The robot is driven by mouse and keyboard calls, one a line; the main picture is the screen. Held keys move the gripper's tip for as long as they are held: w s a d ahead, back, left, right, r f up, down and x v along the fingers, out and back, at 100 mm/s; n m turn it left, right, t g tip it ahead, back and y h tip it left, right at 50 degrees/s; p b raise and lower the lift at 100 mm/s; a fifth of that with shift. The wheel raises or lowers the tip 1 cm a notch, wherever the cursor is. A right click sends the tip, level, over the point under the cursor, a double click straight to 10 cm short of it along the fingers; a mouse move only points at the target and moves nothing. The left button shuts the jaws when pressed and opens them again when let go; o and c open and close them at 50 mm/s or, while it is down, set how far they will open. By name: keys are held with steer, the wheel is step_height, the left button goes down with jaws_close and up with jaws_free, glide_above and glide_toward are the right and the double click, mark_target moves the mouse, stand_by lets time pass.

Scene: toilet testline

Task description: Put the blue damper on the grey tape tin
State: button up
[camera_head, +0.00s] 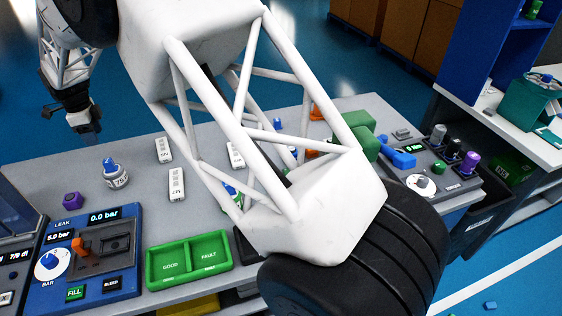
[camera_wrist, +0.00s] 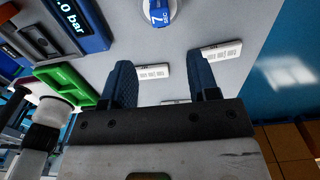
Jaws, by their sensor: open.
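My gripper (camera_head: 82,118) hangs over the far left of the bench in the head view. Its two dark blue fingers (camera_wrist: 162,82) are apart with nothing held between them in the wrist view. A bright blue piece (camera_head: 398,157) lies at the bench's right, by a green block; I cannot tell whether it is the damper. Smaller blue bits, one at the back (camera_head: 277,123), show around my arm's white frame.
A green GOOD/FAULT tray (camera_head: 188,259) and a blue leak tester (camera_head: 92,255) are at the front. A knob panel (camera_head: 440,165) is at right.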

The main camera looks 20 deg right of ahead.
steer(key=s+d+r+n, duration=0.3)
steer(key=s+d+r, duration=0.25)
steer(key=d, duration=0.45)
steer(key=s+d+r+n+t, duration=0.1)
steer(key=s+d+r+n, duration=0.35)
steer(key=d, duration=0.65)
steer(key=s+d+r+n, duration=0.1)
steer(key=s+d+r, duration=0.55)
steer(key=d, duration=0.35)
steer(key=s+d+f+n, duration=0.1)
steer(key=s+d+n, duration=0.2)
steer(key=s+d, duration=0.3)
steer(key=s+d+f+n+t, duration=0.1)
steer(key=s+d, duration=0.5)
steer(key=s, duration=0.8)
steer(key=s+d+f+n, duration=0.2)
steer(key=s+d+n, duration=0.3)
steer(key=s, duration=0.6)
steer(key=shift+d+f+t, duration=0.3)
steer(key=shift+d+f, duration=0.05)
steer(key=shift+d, duration=0.2)
